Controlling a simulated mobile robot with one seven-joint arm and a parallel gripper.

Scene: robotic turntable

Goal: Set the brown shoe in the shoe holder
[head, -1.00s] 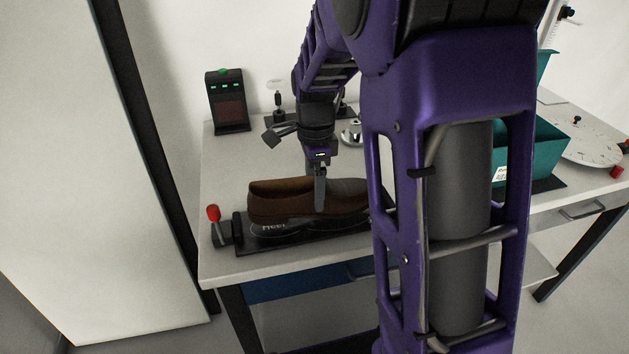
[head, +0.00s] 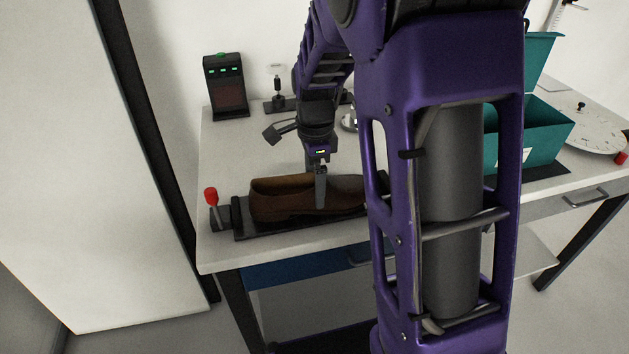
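The brown shoe (head: 285,200) lies lengthwise over the black shoe holder (head: 262,232) on the left part of the table. Its heel end points left, and its right end runs behind my arm. The shoe sits low, at or very near the holder's base; I cannot tell whether it touches. My gripper (head: 321,188) points down at the middle of the shoe, shut on it, with one finger in front of its near side. The other finger is hidden. A red-knobbed lever (head: 211,196) stands at the holder's left end.
A black box with green lights (head: 226,86) stands at the table's back left. A teal open bin (head: 535,135) and a white round dial (head: 590,128) are to the right. A tall white panel (head: 90,180) borders the table's left side. My arm hides the table's middle.

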